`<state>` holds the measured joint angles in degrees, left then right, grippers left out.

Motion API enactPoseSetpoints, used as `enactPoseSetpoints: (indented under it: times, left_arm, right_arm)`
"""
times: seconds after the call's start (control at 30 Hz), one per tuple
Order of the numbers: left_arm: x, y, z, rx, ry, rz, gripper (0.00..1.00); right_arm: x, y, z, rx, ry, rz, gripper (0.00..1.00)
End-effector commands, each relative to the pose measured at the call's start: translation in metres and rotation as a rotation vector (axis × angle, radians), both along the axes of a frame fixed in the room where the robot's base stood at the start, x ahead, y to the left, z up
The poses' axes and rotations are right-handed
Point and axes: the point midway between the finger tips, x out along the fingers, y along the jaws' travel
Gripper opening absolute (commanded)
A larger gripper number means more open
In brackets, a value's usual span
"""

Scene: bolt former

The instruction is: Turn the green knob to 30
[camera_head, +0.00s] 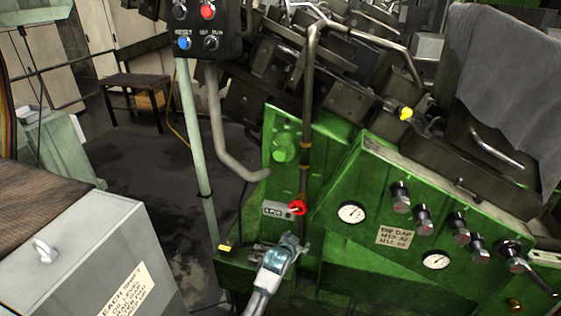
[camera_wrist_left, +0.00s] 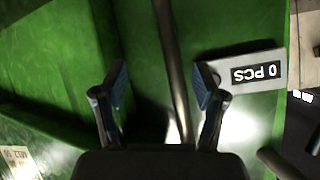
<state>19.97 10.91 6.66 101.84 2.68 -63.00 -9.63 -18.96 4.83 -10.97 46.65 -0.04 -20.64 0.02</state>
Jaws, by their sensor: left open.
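A round green part (camera_head: 284,147), likely the green knob, is on the upright green panel left of a vertical pipe in the head view; its setting is not readable. My left gripper (camera_head: 290,244) is below it, under a red knob (camera_head: 298,207) and a small counter plate (camera_head: 275,210). In the left wrist view the gripper (camera_wrist_left: 160,85) is open and empty, its two fingers apart. A dark pipe (camera_wrist_left: 170,55) runs between them in the picture, and the counter plate (camera_wrist_left: 258,72) appears at the right. The green knob is not identifiable there. My right gripper is not in view.
The vertical pipe (camera_head: 307,100) stands close beside the green part. A sloped green panel (camera_head: 380,200) with gauges and several black knobs is to the right. A pale post (camera_head: 192,140) and a grey cabinet (camera_head: 95,255) are to the left, with floor between them.

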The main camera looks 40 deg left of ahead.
Motion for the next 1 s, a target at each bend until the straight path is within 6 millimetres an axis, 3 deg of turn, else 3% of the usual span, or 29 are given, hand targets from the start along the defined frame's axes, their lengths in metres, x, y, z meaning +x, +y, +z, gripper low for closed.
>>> enactPoseSetpoints:
  times: [0.03, 0.1, 0.2, 0.3, 0.33, 0.43, 0.57, 0.77, 1.0]
  left_arm:
    - [-0.001, 0.009, 0.06, 0.015, -0.09, 0.013, 0.71]
    - [-0.015, 0.018, 0.131, 0.035, -0.184, 0.029, 0.71]
    - [-0.051, 0.027, 0.216, 0.063, -0.312, 0.056, 0.71]
    - [-0.096, 0.032, 0.278, 0.09, -0.424, 0.083, 0.71]
    - [-0.108, 0.032, 0.291, 0.097, -0.45, 0.089, 0.71]
    - [-0.135, 0.033, 0.316, 0.112, -0.504, 0.105, 0.71]
    - [-0.141, 0.035, 0.325, 0.117, -0.523, 0.11, 0.71]
    - [-0.11, 0.044, 0.325, 0.114, -0.519, 0.11, 0.71]
    - [-0.055, 0.062, 0.325, 0.115, -0.52, 0.11, 0.71]
  right_arm:
    - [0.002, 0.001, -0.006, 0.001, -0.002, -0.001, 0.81]
    - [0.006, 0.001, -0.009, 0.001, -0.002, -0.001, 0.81]
    - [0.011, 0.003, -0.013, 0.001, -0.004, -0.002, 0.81]
    - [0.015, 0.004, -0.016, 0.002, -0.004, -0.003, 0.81]
    - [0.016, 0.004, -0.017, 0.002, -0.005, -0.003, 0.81]
    - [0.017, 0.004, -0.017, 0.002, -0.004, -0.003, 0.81]
    - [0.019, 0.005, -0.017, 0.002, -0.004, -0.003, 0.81]
    - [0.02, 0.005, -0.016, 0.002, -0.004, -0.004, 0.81]
    - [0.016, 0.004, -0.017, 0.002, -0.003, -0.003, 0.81]
